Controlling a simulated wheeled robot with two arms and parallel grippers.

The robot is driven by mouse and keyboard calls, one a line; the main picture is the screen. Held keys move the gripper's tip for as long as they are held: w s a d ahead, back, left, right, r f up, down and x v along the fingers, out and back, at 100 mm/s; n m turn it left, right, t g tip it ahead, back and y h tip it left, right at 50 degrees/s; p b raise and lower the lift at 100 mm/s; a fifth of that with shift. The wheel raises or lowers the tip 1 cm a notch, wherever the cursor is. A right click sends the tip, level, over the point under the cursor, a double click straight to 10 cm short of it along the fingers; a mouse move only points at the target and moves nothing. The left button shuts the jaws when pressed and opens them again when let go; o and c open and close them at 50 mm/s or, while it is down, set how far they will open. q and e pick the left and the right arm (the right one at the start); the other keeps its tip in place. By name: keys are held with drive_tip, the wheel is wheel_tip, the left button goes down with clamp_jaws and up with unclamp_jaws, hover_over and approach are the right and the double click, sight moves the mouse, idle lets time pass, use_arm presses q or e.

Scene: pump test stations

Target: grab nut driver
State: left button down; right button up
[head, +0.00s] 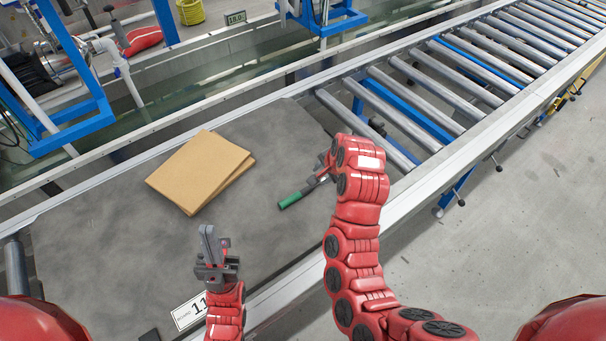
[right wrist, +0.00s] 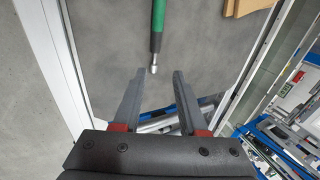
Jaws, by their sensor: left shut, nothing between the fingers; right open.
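The nut driver (head: 290,199) lies on the dark grey mat (head: 110,240), its green handle toward the lower left. In the right wrist view, the nut driver (right wrist: 157,32) shows its green handle at the top, a dark section and a silver tip. My right gripper (right wrist: 158,74) is open, its fingertips on either side of the silver tip with gaps between. My left gripper (head: 212,243) is shut and empty at the mat's front, away from the nut driver.
Brown cardboard pieces (head: 205,168) lie stacked on the mat, left of the nut driver. A roller conveyor (head: 440,90) runs to the upper right, bordered by a metal rail. A number label (head: 190,311) sits at the front edge. The mat between cardboard and nut driver is clear.

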drive_tip(key=b, duration=0.7)
hover_over(304, 191)
drive_tip(key=s+d, duration=0.2)
drive_tip(key=shift+g, duration=0.4)
drive_tip(key=f, duration=1)
drive_tip(key=shift+a+f, duration=0.25)
drive_tip(key=shift+f, duration=0.1)
drive_tip(key=b+x, duration=0.3)
drive_tip(key=x, duration=0.2)
drive_tip(key=shift+f, duration=0.1)
drive_tip(key=shift+s, duration=0.15)
clamp_jaws()
